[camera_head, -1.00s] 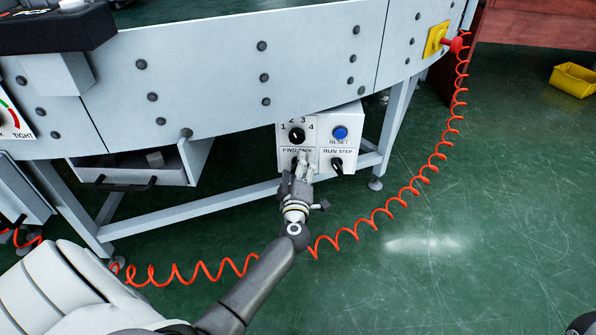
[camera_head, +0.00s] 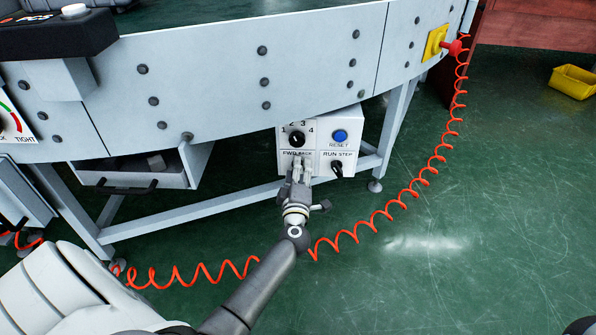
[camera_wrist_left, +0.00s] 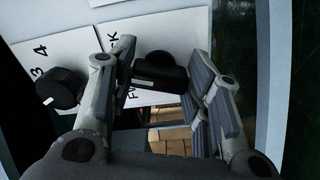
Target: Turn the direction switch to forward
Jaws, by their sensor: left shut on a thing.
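The direction switch is a black knob under the FWD BACK label (camera_head: 297,154) on the white control box (camera_head: 318,118). In the head view my left gripper (camera_head: 298,172) covers it. In the left wrist view the knob (camera_wrist_left: 160,70) sits between the two fingers of my left gripper (camera_wrist_left: 165,85), which is shut on it. A white mark shows on the knob's lower left end, on the side of the letters FW. The end of the label with the K lies farther up. My right gripper is not in view.
On the same box are a numbered dial (camera_head: 297,138), a blue RESET button (camera_head: 340,136) and the RUN STEP knob (camera_head: 337,169), close to my left gripper. A coiled red cable (camera_head: 413,187) hangs to the right. An open drawer (camera_head: 140,177) is at left.

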